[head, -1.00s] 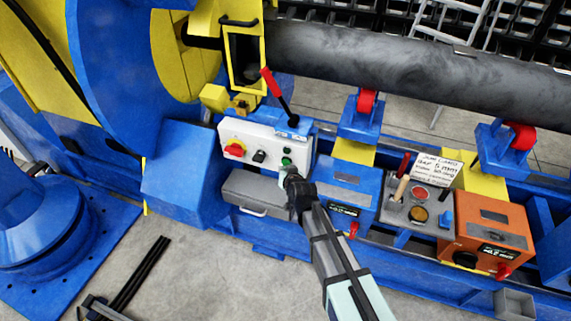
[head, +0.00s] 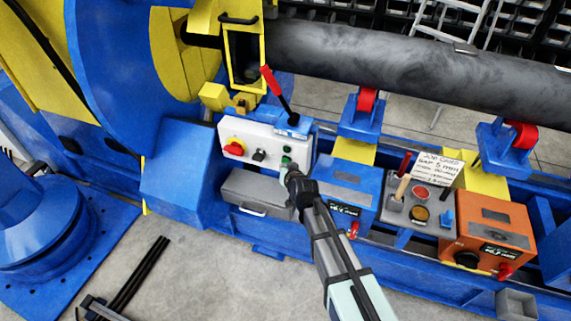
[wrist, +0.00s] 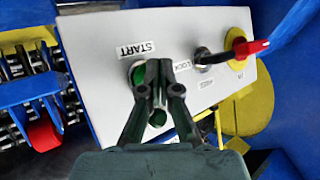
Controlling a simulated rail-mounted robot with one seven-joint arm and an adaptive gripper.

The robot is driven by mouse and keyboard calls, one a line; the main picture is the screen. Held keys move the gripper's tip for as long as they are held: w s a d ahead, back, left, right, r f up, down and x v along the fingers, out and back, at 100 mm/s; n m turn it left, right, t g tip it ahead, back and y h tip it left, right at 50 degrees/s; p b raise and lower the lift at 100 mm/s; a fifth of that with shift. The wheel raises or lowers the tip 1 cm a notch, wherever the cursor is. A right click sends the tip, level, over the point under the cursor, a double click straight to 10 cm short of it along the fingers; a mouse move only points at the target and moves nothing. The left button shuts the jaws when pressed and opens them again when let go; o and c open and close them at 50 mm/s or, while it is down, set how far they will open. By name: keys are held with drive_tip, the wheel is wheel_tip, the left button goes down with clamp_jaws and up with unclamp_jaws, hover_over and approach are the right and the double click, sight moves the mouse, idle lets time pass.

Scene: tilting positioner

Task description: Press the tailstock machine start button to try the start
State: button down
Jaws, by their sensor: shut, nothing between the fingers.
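The white control panel (head: 225,131) stands on the blue machine frame. It carries a red handle on a yellow disc (head: 235,147), a dark lock switch (head: 259,155) and green round parts (head: 286,149) at its right end. In the wrist view, the START label (wrist: 136,49) sits by a green button (wrist: 137,72), partly hidden behind my fingertips. My gripper (head: 286,169) is shut and empty, its tips (wrist: 158,66) over the button's edge. I cannot tell whether they touch it. Another green round part (wrist: 157,118) shows between the finger links.
A red-handled lever (head: 271,82) rises just behind the panel. A grey drawer box (head: 250,191) is below it. A blue box (head: 347,185), a grey button box (head: 421,211) and an orange box (head: 496,232) stand to the right.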

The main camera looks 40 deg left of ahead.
drive_tip(key=shift+w+a+b, duration=0.15)
drive_tip(key=shift+w+b, duration=0.3)
drive_tip(key=shift+b, duration=0.05)
idle(0.7)
drive_tip(key=shift+s, duration=0.15)
drive_tip(key=shift+s+d, duration=0.25)
drive_tip(key=shift+s, duration=0.5)
drive_tip(key=s+p, duration=0.1)
drive_tip(key=s, duration=0.1)
drive_tip(key=s+d, duration=0.1)
drive_tip(key=s, duration=0.1)
drive_tip(key=shift+s+d+p, duration=0.15)
drive_tip(key=shift+s+p, duration=0.2)
drive_tip(key=shift+s, duration=0.05)
idle(0.8)
